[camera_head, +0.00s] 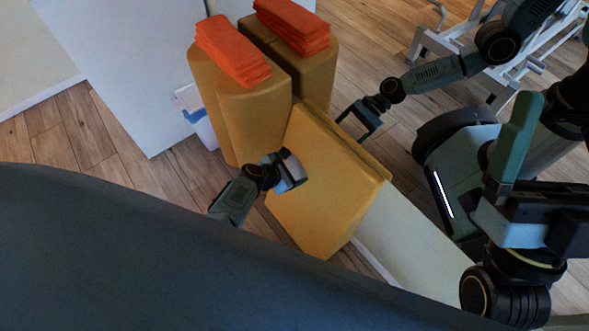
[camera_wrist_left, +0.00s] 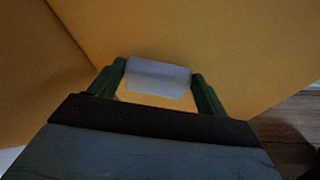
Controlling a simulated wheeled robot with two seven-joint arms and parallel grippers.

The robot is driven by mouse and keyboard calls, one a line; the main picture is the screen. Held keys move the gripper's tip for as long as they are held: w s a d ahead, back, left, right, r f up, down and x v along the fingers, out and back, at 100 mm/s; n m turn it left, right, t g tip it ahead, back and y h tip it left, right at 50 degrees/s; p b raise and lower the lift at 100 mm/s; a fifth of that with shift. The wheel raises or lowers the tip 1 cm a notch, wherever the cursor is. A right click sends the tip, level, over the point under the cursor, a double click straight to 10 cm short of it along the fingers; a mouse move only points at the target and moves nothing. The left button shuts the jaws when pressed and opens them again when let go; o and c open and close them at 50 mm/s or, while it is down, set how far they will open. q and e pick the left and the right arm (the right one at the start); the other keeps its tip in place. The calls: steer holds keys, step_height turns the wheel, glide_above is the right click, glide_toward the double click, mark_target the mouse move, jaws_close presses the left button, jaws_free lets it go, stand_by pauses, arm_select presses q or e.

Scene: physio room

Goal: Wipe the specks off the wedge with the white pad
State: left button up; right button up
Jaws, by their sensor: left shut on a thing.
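The yellow wedge (camera_head: 330,185) stands tilted in the middle of the head view; its broad face also fills much of the left wrist view (camera_wrist_left: 215,35). My left gripper (camera_head: 291,168) is over the left part of this face. It is shut on the white pad (camera_wrist_left: 158,76), which sits between its two green fingers. The pad is close to the wedge face; I cannot tell whether it touches. My right gripper (camera_head: 357,122) is open and empty, to the right of the wedge's upper edge. I cannot make out any specks.
A white frame (camera_head: 440,45) stands at upper right. Wooden floor (camera_head: 372,75) is clear between.

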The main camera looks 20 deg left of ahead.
arm_select(q)
steer(key=s+a+p, duration=0.1)
steer(key=s+a+r+p, duration=0.1)
steer(key=s, duration=0.1)
steer(key=shift+s+r+p, duration=0.15)
steer(key=shift+r+p, duration=0.05)
steer(key=shift+p, duration=0.1)
steer(key=shift+s+a+r+p, duration=0.15)
steer(key=shift+s+a+p, duration=0.25)
steer(key=shift+s, duration=0.45)
steer(key=shift+s+a, duration=0.1)
steer(key=shift+s+a+r+p, duration=0.25)
steer(key=shift+s+a+p, duration=0.1)
steer(key=shift+s, duration=0.2)
steer(key=shift+s+a+r+p, duration=0.2)
steer(key=shift+s+a+p, duration=0.15)
steer(key=shift+s, duration=0.2)
